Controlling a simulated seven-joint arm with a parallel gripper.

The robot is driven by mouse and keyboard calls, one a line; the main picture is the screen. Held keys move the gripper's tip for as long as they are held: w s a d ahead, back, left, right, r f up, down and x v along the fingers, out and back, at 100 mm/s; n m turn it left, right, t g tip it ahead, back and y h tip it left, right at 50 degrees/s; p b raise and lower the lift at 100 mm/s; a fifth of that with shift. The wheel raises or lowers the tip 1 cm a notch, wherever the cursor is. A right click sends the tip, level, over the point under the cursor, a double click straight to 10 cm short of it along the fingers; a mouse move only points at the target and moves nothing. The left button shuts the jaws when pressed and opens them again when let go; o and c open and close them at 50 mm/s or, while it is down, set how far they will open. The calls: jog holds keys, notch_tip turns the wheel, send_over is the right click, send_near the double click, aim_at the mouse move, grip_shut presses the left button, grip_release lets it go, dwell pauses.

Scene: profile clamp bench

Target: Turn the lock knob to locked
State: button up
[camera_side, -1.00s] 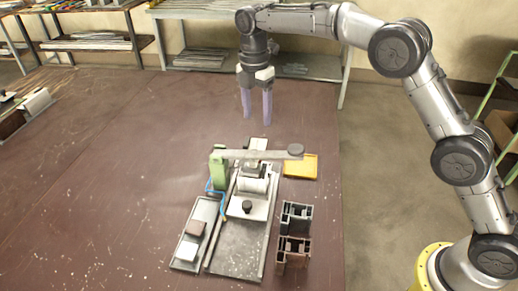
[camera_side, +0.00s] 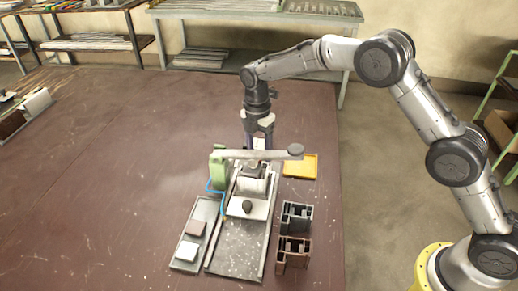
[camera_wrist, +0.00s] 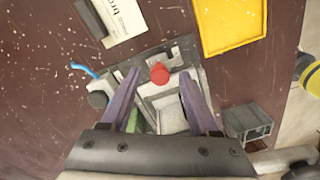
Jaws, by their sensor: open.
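A red round knob (camera_wrist: 159,73) shows in the wrist view on the grey clamp fixture (camera_wrist: 186,52); I take it as the lock knob. My gripper (camera_wrist: 160,76) is open, with one purple finger on each side of the knob and gaps showing between. I cannot tell how far above it the tips are. In the side view my gripper (camera_side: 259,143) points down behind the fixture's pale lever arm (camera_side: 240,154), which hides the fingertips. The red knob is not visible there. The fixture (camera_side: 238,250) has a green post (camera_side: 218,168) and a black knob (camera_side: 247,206).
A yellow tray (camera_side: 300,166) lies right of the fixture. Dark profile pieces (camera_side: 294,250) stand at its right front. A narrow tray (camera_side: 186,262) with two small blocks lies on its left. A blue hose (camera_side: 209,187) runs beside the post.

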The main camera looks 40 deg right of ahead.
grip_shut()
jog(key=shift+m, duration=0.3)
jog(key=m, duration=0.3)
jog(key=shift+m, duration=0.4)
jog(key=m, duration=0.4)
jog(key=shift+m, duration=0.3)
jog(key=m, duration=0.4)
jog(key=shift+d+y, duration=0.1)
jog(key=shift+y, duration=0.2)
jog(key=shift+m, duration=2.4)
